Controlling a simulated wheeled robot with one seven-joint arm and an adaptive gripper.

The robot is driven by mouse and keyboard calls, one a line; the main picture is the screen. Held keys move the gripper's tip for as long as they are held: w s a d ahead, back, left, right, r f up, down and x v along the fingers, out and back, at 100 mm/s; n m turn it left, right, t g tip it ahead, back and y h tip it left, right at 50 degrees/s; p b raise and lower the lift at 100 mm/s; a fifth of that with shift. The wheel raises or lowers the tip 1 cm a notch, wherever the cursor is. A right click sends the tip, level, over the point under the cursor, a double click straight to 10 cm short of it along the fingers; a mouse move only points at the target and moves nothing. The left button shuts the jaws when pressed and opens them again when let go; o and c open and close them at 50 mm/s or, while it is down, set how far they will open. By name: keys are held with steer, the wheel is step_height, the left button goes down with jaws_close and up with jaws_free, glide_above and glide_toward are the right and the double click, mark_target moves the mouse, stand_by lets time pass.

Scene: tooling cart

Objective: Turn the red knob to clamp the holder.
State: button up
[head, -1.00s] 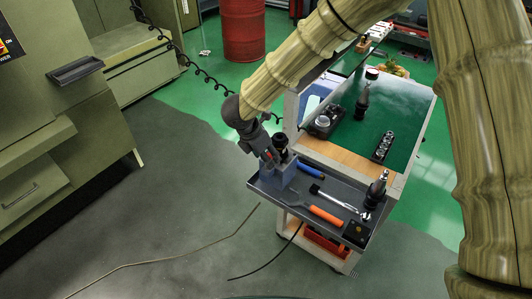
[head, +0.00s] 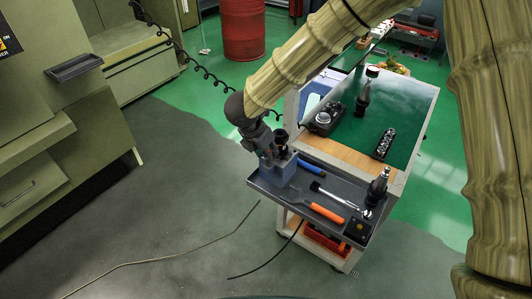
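The holder (head: 272,184) is a blue-grey block at the left end of the cart's grey front tray. A black tool holder (head: 281,138) stands upright in its top. My gripper (head: 267,154) is dark grey, pointing down at the upper left of the holder, close to it or touching; I cannot tell which. The red knob cannot be made out now; my gripper seems to cover that side of the holder. The fingers are too small and overlapped to show whether they are open or shut.
On the tray (head: 338,236) lie a blue-handled tool (head: 310,171), a ratchet (head: 336,197), an orange-handled wrench (head: 326,213) and another upright tool holder (head: 376,188). The green cart top (head: 400,115) behind holds a socket rack (head: 384,143).

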steer(key=n+t+y+b, duration=0.1)
steer(key=n+b, duration=0.1)
steer(key=n, duration=0.2)
steer(key=shift+s+d, duration=0.1)
steer(key=shift+d, duration=0.05)
steer(key=shift+d+r+n+y, duration=0.15)
steer(key=shift+n+y, duration=0.85)
steer(key=shift+n, duration=1.1)
steer(key=o, duration=1)
steer(key=shift+o, duration=0.2)
steer(key=v, duration=1.1)
steer(key=shift+s+r, duration=0.3)
